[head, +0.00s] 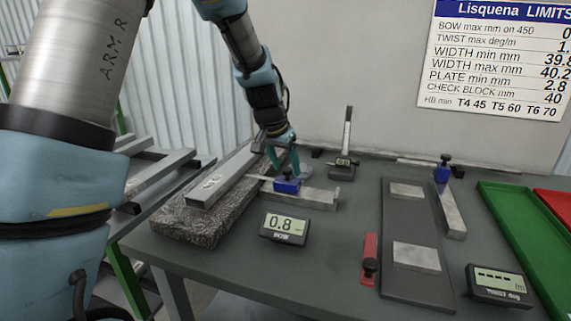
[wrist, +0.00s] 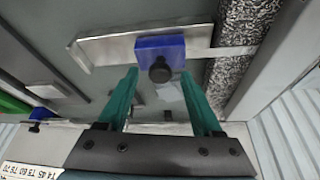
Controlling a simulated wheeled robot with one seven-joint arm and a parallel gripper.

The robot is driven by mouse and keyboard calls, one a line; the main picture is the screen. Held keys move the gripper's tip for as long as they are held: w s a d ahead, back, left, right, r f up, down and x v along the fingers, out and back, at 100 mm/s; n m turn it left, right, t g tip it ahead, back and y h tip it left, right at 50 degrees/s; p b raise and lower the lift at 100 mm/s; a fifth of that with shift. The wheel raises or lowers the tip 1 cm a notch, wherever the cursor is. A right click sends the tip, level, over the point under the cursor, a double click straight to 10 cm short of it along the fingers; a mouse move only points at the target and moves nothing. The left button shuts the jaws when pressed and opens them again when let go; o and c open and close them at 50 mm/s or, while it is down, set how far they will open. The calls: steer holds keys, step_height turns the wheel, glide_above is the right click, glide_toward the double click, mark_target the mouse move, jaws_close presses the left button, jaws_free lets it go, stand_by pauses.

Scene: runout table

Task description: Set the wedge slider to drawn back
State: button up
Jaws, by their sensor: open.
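The wedge slider looks to be the blue block (head: 287,186) with a black knob, sitting on a flat metal bar (head: 318,197) on the table. A thin tongue runs from the bar left toward the metal profile (head: 222,182) on the speckled stone block. In the wrist view the blue block (wrist: 172,47) and its knob (wrist: 160,70) lie ahead of my gripper. My gripper (head: 283,165) is open above and behind the slider. Its two green fingertips, with my gripper (wrist: 158,76) empty between them, lie either side of the knob in the picture; I cannot tell whether they touch.
The stone block (head: 190,225) is at left. A bow display (head: 284,228) reading 0.8 stands in front of the slider. An upright gauge (head: 346,145) stands behind. A dark plate (head: 412,285), a second blue slider (head: 442,174) and a green tray (head: 515,225) are at right.

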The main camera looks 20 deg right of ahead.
jaws_close()
stand_by(0.4)
stand_by(0.9)
